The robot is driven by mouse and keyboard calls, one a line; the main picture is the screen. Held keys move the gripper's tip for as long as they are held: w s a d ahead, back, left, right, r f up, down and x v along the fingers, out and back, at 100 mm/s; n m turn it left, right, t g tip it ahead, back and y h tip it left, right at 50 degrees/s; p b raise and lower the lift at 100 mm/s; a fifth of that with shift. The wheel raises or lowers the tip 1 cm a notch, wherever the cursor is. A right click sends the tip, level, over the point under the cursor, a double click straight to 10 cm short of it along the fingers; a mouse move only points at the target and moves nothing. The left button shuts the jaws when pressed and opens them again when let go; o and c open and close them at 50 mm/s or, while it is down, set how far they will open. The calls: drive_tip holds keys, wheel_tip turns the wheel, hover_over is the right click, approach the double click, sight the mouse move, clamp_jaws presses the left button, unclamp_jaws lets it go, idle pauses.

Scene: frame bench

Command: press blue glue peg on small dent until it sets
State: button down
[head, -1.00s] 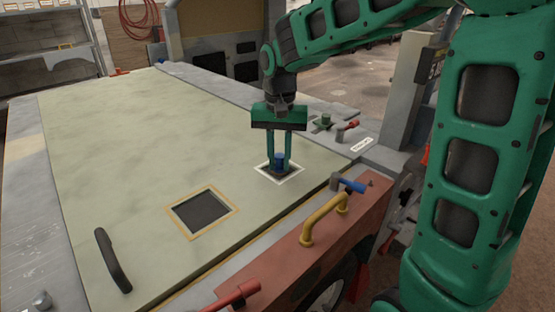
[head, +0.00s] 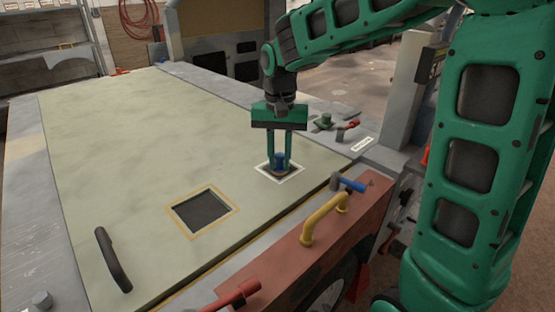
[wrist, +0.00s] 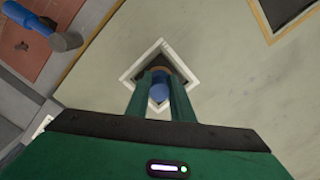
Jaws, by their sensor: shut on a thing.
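The blue glue peg (head: 279,159) stands upright between the fingers of my gripper (head: 279,163), which is shut on it. It also shows in the wrist view (wrist: 158,91) between the two green fingers (wrist: 158,95). The peg's base is over the small dent, inside its white square outline (head: 291,179) on the pale green panel (head: 120,140). In the wrist view the white outline (wrist: 135,72) surrounds the base. The peg and fingers hide most of the dent, and I cannot tell the exact contact under the peg.
A larger dark square with a yellow border (head: 233,211) lies left of the peg on the panel. A black handle (head: 112,260) is at the panel's front left. A blue-handled hammer (head: 349,184) and a yellow handle (head: 324,219) sit at the front right. The panel's middle is clear.

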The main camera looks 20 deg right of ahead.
drive_tip(key=c, duration=1.5)
unclamp_jaws()
drive_tip(key=shift+o, duration=0.2)
